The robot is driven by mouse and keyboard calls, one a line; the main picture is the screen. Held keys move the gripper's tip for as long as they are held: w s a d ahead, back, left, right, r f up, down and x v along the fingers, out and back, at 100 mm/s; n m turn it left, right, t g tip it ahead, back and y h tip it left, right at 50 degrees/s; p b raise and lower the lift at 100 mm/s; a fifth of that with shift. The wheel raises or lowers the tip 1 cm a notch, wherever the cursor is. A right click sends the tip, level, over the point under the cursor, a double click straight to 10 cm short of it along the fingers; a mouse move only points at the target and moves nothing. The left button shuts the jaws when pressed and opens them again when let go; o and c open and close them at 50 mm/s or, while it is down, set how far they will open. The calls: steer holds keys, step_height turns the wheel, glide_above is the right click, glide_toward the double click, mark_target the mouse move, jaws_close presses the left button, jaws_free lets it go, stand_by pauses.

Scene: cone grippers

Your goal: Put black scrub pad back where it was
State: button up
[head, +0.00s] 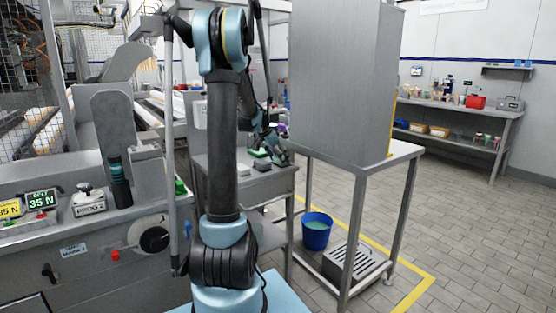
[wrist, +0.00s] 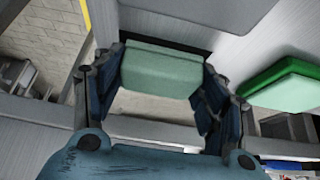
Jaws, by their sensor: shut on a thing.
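My gripper (wrist: 168,95) is shut on a pad with a pale green body and a dark strip along its far edge. I take this to be the black scrub pad (wrist: 162,72). Its pale green faces show between the two fingers, one on each side, and most of its dark face is hidden. The pad is above or at a grey metal surface; the wrist view does not show clearly whether it touches. In the head view my gripper (head: 278,152) is low over the grey side table (head: 270,183), and the held pad is hard to make out there.
A green pad with a pale green side (wrist: 285,85) lies right of my gripper on the metal surface. A tall grey metal cabinet (head: 345,80) stands close on the right.

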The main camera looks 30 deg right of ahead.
steer(key=o, duration=1)
steer(key=shift+f, duration=0.1)
steer(key=w+v, duration=0.1)
steer(key=v, duration=1.1)
steer(key=s+a+n+t+y, duration=0.1)
steer(key=s+a+n, duration=0.45)
steer(key=a, duration=0.85)
steer(key=s+a+f+n+y, duration=0.2)
steer(key=s+a+f+n, duration=0.4)
steer(key=s+a, duration=0.6)
steer(key=s+a+f+n+y, duration=0.3)
steer(key=s+a+f+n, duration=0.2)
steer(key=s+a+f, duration=0.6)
steer(key=s+a, duration=0.1)
steer(key=s, duration=0.2)
steer(key=shift+a+f+n+t, duration=0.25)
steer(key=shift+a+n+t, duration=0.05)
steer(key=shift+a+n, duration=0.05)
